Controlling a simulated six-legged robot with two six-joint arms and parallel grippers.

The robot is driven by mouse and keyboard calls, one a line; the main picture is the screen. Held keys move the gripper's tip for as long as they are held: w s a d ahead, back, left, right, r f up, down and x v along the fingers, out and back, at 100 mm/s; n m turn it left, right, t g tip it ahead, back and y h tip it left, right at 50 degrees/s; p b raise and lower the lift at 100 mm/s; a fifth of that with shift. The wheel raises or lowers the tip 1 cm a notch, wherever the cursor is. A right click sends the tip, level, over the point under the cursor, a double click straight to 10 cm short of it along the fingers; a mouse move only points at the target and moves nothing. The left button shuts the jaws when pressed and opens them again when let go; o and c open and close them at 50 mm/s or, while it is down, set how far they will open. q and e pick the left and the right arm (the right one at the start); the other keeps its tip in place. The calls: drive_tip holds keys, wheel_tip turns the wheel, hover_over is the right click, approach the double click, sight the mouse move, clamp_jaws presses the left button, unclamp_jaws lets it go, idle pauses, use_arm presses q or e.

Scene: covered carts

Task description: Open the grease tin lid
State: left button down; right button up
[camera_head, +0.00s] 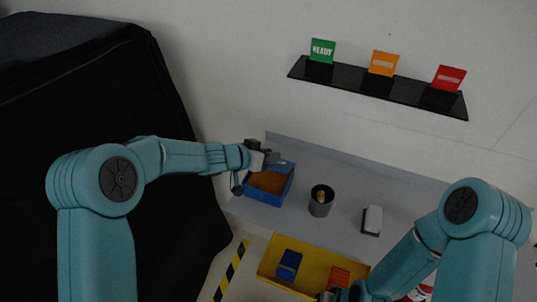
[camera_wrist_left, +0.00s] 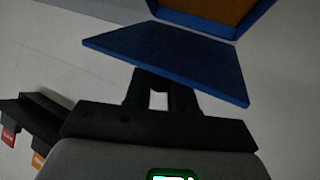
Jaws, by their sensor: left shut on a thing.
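The grease tin (camera_head: 285,191) is a blue open-topped box with brown contents, on the grey surface in the head view. Its rim also shows at the top of the left wrist view (camera_wrist_left: 205,27). My left gripper (camera_head: 268,157) is at the tin's far edge. In the left wrist view its fingers (camera_wrist_left: 166,90) are shut on the edge of a flat blue lid (camera_wrist_left: 175,55). The lid stands tilted away from the opening, so the contents show. Whether it touches the tin is unclear. My right gripper (camera_head: 332,294) is at the bottom edge, partly cut off, its jaws unclear.
A dark cup (camera_head: 319,208) with a tan item inside and a white-topped black block (camera_head: 372,220) stand right of the tin. A yellow tray (camera_head: 268,266) in front holds a blue item (camera_head: 289,264) and an orange-red item (camera_head: 338,276). A black shelf (camera_head: 345,82) carries coloured cards.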

use_arm(q)
drive_tip(key=c, duration=1)
unclamp_jaws()
drive_tip(key=v, duration=1.6)
drive_tip(key=shift+r, duration=0.1)
drive_tip(key=shift+c, duration=0.4)
